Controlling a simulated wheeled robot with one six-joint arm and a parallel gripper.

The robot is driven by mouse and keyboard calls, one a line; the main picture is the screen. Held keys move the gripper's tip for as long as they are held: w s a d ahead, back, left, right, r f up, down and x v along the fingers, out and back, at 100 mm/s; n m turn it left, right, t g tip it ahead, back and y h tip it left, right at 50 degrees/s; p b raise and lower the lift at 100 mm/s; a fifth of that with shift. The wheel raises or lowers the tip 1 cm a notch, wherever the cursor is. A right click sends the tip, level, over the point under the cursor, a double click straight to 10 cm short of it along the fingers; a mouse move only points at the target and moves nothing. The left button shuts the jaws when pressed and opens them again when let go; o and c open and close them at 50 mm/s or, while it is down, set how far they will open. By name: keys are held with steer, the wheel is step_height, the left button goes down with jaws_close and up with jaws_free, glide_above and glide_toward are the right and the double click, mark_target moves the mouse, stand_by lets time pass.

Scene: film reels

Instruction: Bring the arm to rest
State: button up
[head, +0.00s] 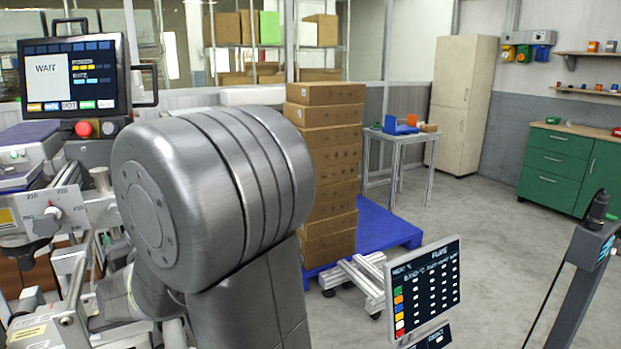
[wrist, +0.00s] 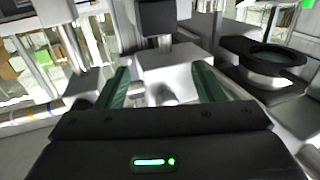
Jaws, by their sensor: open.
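My gripper (wrist: 160,88) shows in the wrist view with its two green fingers spread apart. The space between the fingers looks empty. A pale grey machine part lies beyond the fingertips; I cannot tell how far off it is. In the head view my large grey arm joint fills the left middle, and my gripper is hidden there.
A machine with a screen reading WAIT (head: 68,75) stands at the left. A stack of cardboard boxes (head: 330,150) rises on a blue pallet (head: 375,228). A tilted display (head: 425,288) stands at the front right. Grey floor (head: 480,240) is clear before the green cabinet (head: 555,165).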

step_height(320, 180, down, 9)
steer(key=shift+r+b, duration=0.15)
steer(key=shift+b, duration=0.35)
steer(key=shift+w+d+n+g+y+p, duration=0.2)
steer(key=shift+n+g+y+p, duration=0.25)
steer(key=shift+p, duration=0.25)
steer(key=shift+n+g+y+p, duration=0.25)
steer(key=shift+g+p, duration=0.2)
steer(key=shift+w+n+g+y+p, duration=0.1)
steer(key=shift+n+g+y+p, duration=0.25)
steer(key=shift+p, duration=0.2)
